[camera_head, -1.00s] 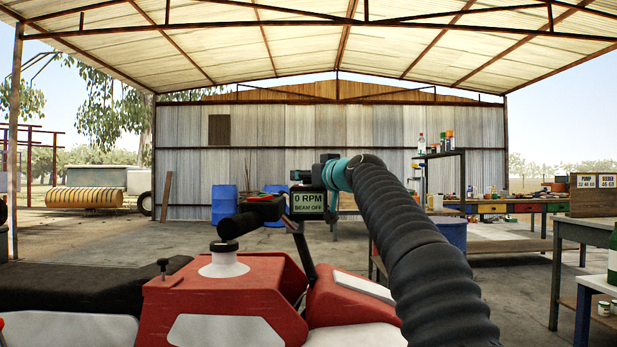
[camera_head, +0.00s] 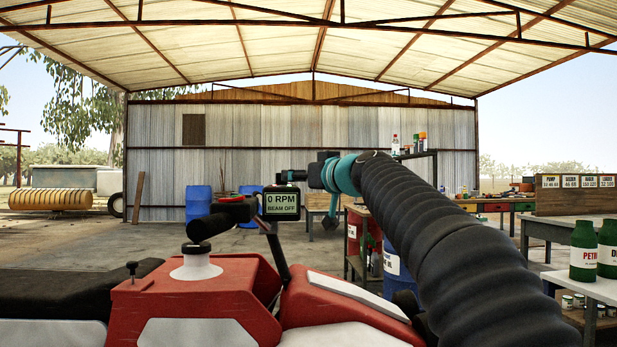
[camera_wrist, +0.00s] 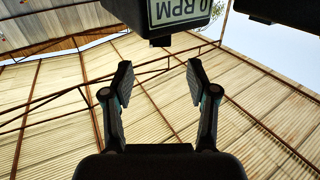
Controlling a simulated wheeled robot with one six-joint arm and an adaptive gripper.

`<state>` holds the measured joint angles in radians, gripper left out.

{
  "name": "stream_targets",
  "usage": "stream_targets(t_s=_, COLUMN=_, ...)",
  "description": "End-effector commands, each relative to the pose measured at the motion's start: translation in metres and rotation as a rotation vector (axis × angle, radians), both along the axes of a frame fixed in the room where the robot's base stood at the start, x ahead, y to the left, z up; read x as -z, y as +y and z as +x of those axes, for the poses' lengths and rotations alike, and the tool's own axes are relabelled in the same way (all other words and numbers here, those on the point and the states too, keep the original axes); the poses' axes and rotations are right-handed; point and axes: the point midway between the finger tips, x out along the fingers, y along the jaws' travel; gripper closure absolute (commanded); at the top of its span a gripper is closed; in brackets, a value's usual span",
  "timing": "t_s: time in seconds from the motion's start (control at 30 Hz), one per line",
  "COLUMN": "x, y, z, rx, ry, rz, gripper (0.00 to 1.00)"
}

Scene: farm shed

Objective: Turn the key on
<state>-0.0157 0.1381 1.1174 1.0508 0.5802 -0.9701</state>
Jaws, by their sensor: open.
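A red quad-like vehicle (camera_head: 225,290) fills the lower left of the head view. Its small display box (camera_head: 282,203) reads "0 RPM" and "BEAM OFF". The box also shows upside down at the top of the wrist view (camera_wrist: 180,10). I cannot make out a key for certain; a small dark piece (camera_wrist: 160,41) sits at the box's edge in the wrist view. My gripper (camera_wrist: 159,75) is open, its two fingers apart with nothing between them. In the head view it is small and dark, just above the display box.
A black handlebar grip (camera_head: 212,218) is left of the display. A shelf rack (camera_head: 362,250) stands behind my arm. At right, a bench holds green bottles (camera_head: 584,250). Blue barrels (camera_head: 199,203) stand farther back. Air around my gripper looks mostly clear.

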Motion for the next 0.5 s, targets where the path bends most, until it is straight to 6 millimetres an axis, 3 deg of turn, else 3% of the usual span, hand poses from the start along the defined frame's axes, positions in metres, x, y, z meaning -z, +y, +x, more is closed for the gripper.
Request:
stream_targets(t_s=0.2, x=0.000, y=-0.012, z=-0.020, rx=0.001, ry=0.001, rz=0.000, gripper=0.42)
stream_targets(t_s=0.5, x=0.000, y=-0.013, z=-0.024, rx=0.000, ry=0.000, rz=-0.001, gripper=0.42)
